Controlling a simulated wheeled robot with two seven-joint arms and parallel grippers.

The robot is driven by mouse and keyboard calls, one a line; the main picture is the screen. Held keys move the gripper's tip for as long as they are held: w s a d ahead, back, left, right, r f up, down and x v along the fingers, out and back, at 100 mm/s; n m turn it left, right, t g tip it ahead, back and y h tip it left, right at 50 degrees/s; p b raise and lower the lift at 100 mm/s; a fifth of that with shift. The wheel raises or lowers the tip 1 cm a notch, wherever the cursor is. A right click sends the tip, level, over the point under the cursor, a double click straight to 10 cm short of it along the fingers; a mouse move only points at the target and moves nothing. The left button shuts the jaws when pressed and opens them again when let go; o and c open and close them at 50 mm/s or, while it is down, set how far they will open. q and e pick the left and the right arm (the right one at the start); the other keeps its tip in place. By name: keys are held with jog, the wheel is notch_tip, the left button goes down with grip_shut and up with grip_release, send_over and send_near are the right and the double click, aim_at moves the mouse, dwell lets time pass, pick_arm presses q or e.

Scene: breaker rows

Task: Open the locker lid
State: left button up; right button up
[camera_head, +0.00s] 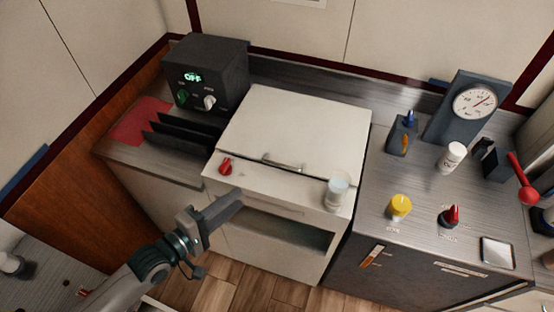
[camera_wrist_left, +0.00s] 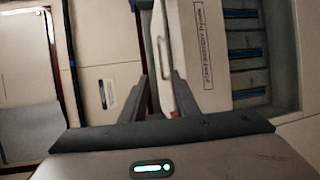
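The locker is a white cabinet in the middle of the counter in the head view. Its broad white lid (camera_head: 295,125) lies flat and looks closed. A metal bar handle (camera_head: 283,163) sits at the lid's front edge. My left gripper (camera_head: 238,196) is in front of the cabinet, left of and below the handle, apart from it. In the left wrist view, my left gripper's fingers (camera_wrist_left: 160,82) stand apart with nothing held between them. My right gripper is not in view.
A red knob (camera_head: 226,167) and a clear cup (camera_head: 337,193) are on the ledge before the lid. A dark box reading OFF (camera_head: 205,75) and black upright plates (camera_head: 180,138) are left. Right are a gauge (camera_head: 475,102), white bottle (camera_head: 451,157), yellow knob (camera_head: 400,206) and red-ball lever (camera_head: 527,194).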

pick_arm(q)
jog(key=b+x, duration=0.7)
jog(key=x, duration=0.9)
jog(key=shift+w+d+f+b, duration=0.1)
jog(key=shift+w+f+b, duration=0.1)
jog(key=shift+b, duration=0.15)
jog(key=shift+w+d, duration=0.3)
jog(key=shift+w, duration=0.05)
jog(key=shift+c, duration=0.3)
grip_shut()
